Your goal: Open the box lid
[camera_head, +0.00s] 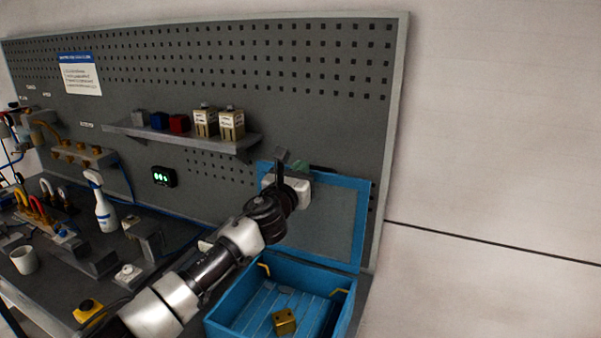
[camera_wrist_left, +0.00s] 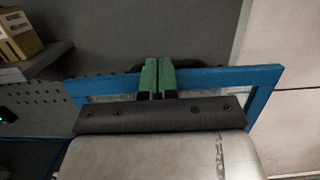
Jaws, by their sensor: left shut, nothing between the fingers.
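The blue box (camera_head: 216,325) stands open at the bench's right end. Its lid (camera_head: 338,225), a blue frame around a grey panel, stands raised at the back of the box, near the pegboard. The lid's blue edge also shows in the left wrist view (camera_wrist_left: 215,78). My left gripper (camera_head: 298,166) is at the lid's upper left part, its arm reaching across the box's left side. In the left wrist view its green fingertips (camera_wrist_left: 156,72) are together and empty, in front of the lid's edge; whether they touch it I cannot tell. My right gripper is not seen.
A gold cube (camera_head: 284,321) lies inside the box. A shelf (camera_head: 185,137) with small blocks and cartons (camera_head: 231,124) is on the pegboard (camera_head: 300,90), left of the lid. A spray bottle (camera_head: 104,211), white cup (camera_head: 24,260) and yellow button box (camera_head: 88,312) stand on the bench at left.

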